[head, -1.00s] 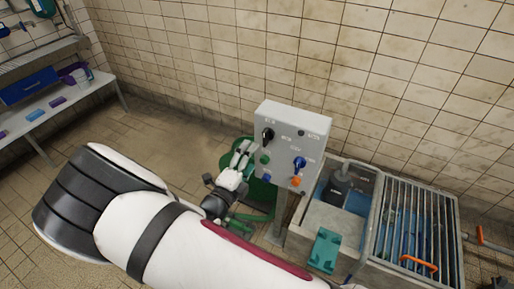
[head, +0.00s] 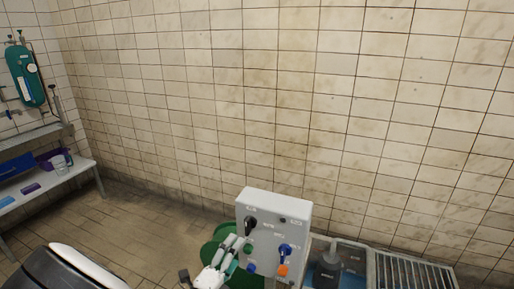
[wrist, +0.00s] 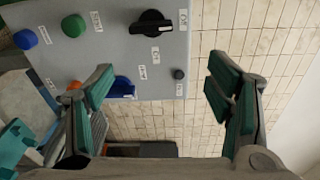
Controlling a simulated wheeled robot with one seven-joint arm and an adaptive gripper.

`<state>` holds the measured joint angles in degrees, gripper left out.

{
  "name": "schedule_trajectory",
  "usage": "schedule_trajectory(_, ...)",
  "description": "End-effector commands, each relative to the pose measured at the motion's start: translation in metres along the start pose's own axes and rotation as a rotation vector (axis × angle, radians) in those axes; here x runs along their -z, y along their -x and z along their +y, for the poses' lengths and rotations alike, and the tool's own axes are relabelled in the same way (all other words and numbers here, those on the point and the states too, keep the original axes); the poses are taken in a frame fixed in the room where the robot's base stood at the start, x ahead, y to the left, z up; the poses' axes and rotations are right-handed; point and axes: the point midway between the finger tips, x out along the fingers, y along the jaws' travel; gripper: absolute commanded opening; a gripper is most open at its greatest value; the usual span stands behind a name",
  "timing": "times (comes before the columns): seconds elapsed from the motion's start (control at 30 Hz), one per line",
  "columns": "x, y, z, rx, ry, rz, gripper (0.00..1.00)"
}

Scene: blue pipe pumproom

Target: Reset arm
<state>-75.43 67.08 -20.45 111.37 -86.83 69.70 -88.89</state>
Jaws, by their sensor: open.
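My gripper (head: 232,258) is at the lower middle of the head view, in front of the left part of the grey control box (head: 290,208). In the wrist view my gripper (wrist: 160,92) has its two green-padded fingers wide apart, with nothing between them. The control box fills the upper left of the wrist view (wrist: 110,60). It carries a black knob (wrist: 151,22), a blue knob (wrist: 122,87), and blue, green and orange buttons. In the head view, my arm shows only in part at the lower left.
A green round object (head: 215,240) stands behind my gripper. A basin with a dark pump (head: 328,268) and a metal grate (head: 415,272) lie to the right. A bench (head: 75,173) with bins stands at the left, below a green cylinder (head: 27,75).

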Motion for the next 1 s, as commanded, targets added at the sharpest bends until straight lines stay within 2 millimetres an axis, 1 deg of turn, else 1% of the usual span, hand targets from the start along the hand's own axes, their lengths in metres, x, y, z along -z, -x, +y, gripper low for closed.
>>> schedule_trajectory(0.03, 0.01, -0.009, -0.016, -0.014, -0.073, 0.061, 0.73)
schedule_trajectory(0.17, 0.05, -0.029, -0.057, -0.047, -0.321, 0.265, 0.73)
schedule_trajectory(0.2, 0.063, -0.034, -0.069, -0.054, -0.403, 0.332, 0.73)
schedule_trajectory(0.27, 0.084, -0.039, -0.086, -0.057, -0.527, 0.432, 0.73)
schedule_trajectory(0.3, 0.098, -0.042, -0.097, -0.056, -0.609, 0.497, 0.73)
schedule_trajectory(0.47, 0.151, -0.044, -0.137, -0.029, -0.936, 0.754, 0.73)
schedule_trajectory(0.5, 0.164, -0.043, -0.147, -0.017, -1.016, 0.817, 0.73)
schedule_trajectory(0.57, 0.182, -0.04, -0.16, 0.008, -1.138, 0.909, 0.73)
schedule_trajectory(0.6, 0.194, -0.037, -0.169, 0.026, -1.217, 0.97, 0.73)
schedule_trajectory(0.7, 0.222, -0.027, -0.189, 0.082, -1.417, 1.12, 0.73)
schedule_trajectory(0.87, 0.261, -0.005, -0.219, 0.201, -1.731, 1.35, 0.73)
schedule_trajectory(1.0, 0.288, 0.018, -0.243, 0.332, -1.998, 1.539, 0.73)
